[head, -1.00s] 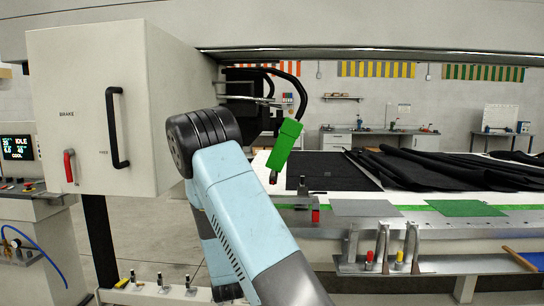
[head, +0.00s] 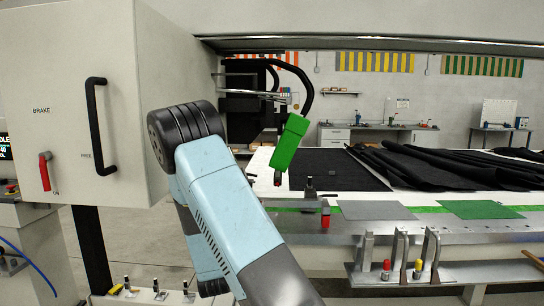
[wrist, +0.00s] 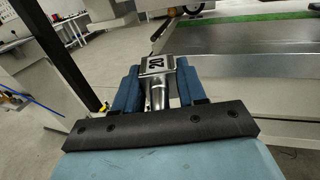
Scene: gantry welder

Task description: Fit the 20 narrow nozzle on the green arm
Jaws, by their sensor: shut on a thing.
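In the wrist view my gripper (wrist: 157,88) is shut on a metal nozzle (wrist: 155,66) marked 20, held between its two blue fingers. My gripper and the nozzle do not show in the head view, where my arm crosses the lower middle. The green arm (head: 289,144) hangs tilted under the black gantry head at the middle of the head view, above the near edge of the table. Its lower end has a small dark and red tip (head: 277,179). The held nozzle is apart from the green arm.
A large white cabinet (head: 150,60) with a black handle and red brake lever stands close on the left. The long table (head: 460,229) carries black fabric (head: 440,168), a grey patch and a green patch. A front rack (head: 400,270) holds red- and yellow-topped pieces.

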